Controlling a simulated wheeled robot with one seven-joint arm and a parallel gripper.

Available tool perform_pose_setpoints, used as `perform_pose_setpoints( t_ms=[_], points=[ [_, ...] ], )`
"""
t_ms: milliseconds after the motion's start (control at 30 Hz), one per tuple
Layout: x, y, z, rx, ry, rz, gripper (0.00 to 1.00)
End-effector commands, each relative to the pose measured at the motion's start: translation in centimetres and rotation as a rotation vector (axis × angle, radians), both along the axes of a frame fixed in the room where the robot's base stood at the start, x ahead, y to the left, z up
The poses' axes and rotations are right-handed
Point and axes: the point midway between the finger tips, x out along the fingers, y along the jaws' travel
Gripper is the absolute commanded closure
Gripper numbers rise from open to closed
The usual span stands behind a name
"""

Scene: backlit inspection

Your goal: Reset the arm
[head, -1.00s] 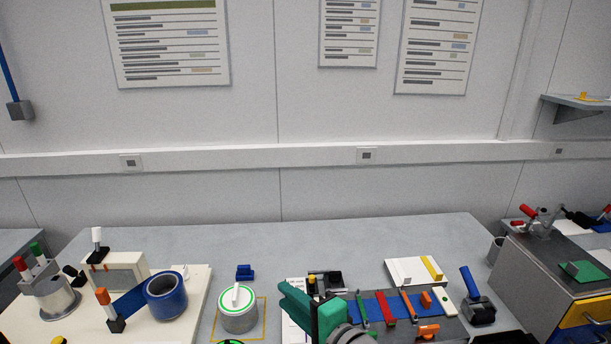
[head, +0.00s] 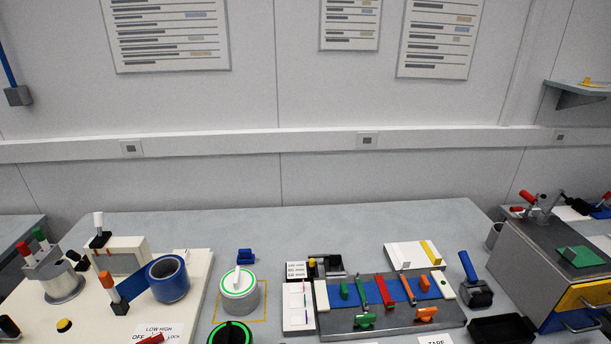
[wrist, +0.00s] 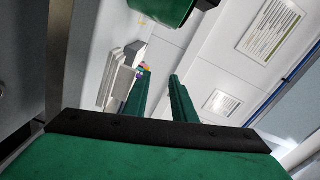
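My gripper (wrist: 158,100) shows only in the wrist view. Its two green fingers are apart, with a clear gap and nothing between them. Beyond the fingers are a pale wall and wall posters (wrist: 270,27), seen tilted.
The bench holds a blue roll (head: 168,279), a white-and-green lidded canister (head: 238,304), a grey tool board (head: 390,318) with coloured pieces, a blue-handled tool (head: 472,285) and a black tray (head: 502,330). A grey cabinet (head: 540,270) stands at right. The bench's back strip is mostly clear.

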Motion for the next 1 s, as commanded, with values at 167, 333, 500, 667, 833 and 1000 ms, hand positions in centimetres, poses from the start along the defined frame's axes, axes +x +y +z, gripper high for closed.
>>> perform_pose_setpoints(
  t_ms=[167,333,500,667,833,1000],
  points=[
    [-5.5,-0.2,-4.2,-0.191,0.065,-0.058,0.76],
    [-10.8,-0.9,-6.8,-0.408,0.116,-0.077,0.76],
    [-16.7,-1.9,-8.6,-0.666,0.158,-0.06,0.76],
    [-22.0,-2.9,-9.0,-0.93,0.17,-0.008,0.76],
    [-25.9,-3.8,-8.5,-1.158,0.151,0.06,0.76],
    [-27.7,-4.3,-8.0,-1.275,0.131,0.099,0.76]
  ],
)
